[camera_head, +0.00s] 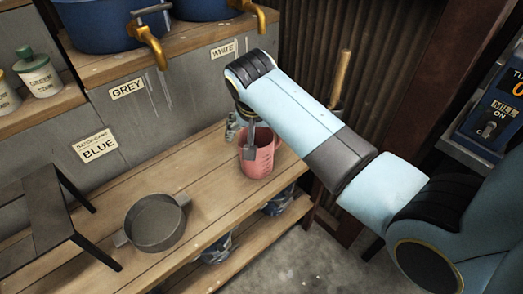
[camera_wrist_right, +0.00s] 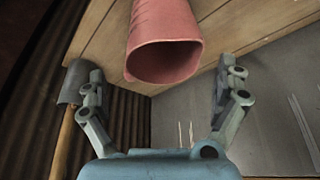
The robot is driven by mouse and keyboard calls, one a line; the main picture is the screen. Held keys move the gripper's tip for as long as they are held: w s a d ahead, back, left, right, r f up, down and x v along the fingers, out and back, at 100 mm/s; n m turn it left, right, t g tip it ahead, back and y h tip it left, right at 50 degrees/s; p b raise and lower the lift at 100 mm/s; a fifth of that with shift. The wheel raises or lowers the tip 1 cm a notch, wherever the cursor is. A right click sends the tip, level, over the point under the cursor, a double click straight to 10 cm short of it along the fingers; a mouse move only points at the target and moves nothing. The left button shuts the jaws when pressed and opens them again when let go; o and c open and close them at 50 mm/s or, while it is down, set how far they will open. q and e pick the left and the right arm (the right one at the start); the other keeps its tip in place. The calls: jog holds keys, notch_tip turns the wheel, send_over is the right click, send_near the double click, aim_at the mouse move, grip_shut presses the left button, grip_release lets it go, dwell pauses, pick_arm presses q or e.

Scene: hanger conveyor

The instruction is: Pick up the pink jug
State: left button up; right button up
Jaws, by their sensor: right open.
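The pink jug (camera_head: 263,159) stands upright on the wooden bench in the head view, near the bench's right end. In the right wrist view the jug (camera_wrist_right: 165,40) shows its open mouth, at the upper middle. My right gripper (camera_head: 241,138) is at the jug, with one finger in front of its upper left side. In the right wrist view my right gripper (camera_wrist_right: 151,74) is open, one finger to each side of the jug, with gaps between. I cannot tell if the fingers reach around the jug. The jug's handle is not clearly seen. My left gripper is not in view.
A grey round pan (camera_head: 155,222) sits on the bench (camera_head: 205,185), left of the jug. A dark metal stand (camera_head: 45,215) is further left. Blue tanks with brass taps (camera_head: 147,40) are on the shelf above. A corrugated wall (camera_head: 315,50) is behind.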

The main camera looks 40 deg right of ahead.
aim_at(257, 138)
jog(key=x, duration=0.4)
jog(key=shift+w+f, duration=0.1)
jog(key=shift+w, duration=0.1)
jog(key=c, duration=1.5)
